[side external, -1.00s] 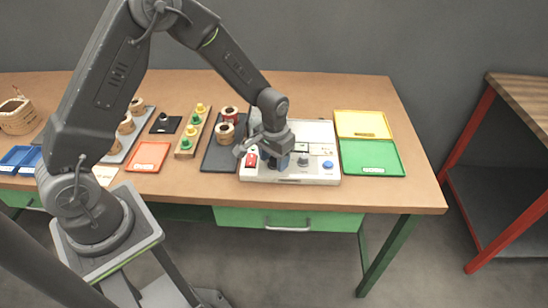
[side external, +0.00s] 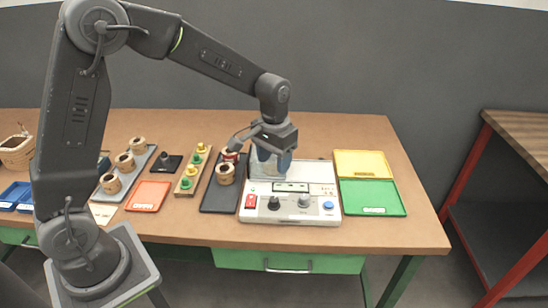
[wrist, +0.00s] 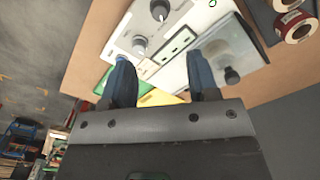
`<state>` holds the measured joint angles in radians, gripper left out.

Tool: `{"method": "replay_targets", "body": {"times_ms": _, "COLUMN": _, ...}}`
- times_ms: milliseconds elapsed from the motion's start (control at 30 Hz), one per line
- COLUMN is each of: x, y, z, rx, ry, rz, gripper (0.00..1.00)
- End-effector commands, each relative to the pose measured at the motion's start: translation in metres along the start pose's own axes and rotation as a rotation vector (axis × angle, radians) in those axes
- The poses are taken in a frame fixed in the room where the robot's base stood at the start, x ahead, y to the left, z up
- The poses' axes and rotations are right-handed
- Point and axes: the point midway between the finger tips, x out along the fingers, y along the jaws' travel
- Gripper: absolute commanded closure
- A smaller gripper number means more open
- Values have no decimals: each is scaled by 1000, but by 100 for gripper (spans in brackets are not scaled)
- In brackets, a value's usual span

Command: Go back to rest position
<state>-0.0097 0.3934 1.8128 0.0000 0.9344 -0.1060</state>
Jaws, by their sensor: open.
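My gripper (side external: 274,160) is open and empty, pointing down above the back left part of the white tester box (side external: 326,192). In the wrist view my two blue fingers are apart (wrist: 162,80), with nothing between them. A clear cover with a dark knob (wrist: 231,75) shows beside one finger in the wrist view. My gripper partly hides the back of the tester in the side view.
Left of the tester are a dark tray (side external: 222,200) with coils, a wooden peg board (side external: 188,187) and a red-orange tray (side external: 148,196). Yellow (side external: 362,163) and green (side external: 371,198) trays lie to the right. The air above the table is clear.

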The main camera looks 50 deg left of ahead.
Motion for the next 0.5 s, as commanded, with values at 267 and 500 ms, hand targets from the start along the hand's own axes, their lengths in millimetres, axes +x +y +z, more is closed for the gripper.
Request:
{"method": "replay_targets", "body": {"times_ms": 267, "x": -2, "y": 0, "z": 0, "rx": 0, "ry": 0, "rz": 0, "gripper": 46}}
{"method": "replay_targets", "body": {"times_ms": 500, "x": -23, "y": -1, "z": 12, "rx": 7, "ry": 37, "rz": 4, "gripper": 46}}
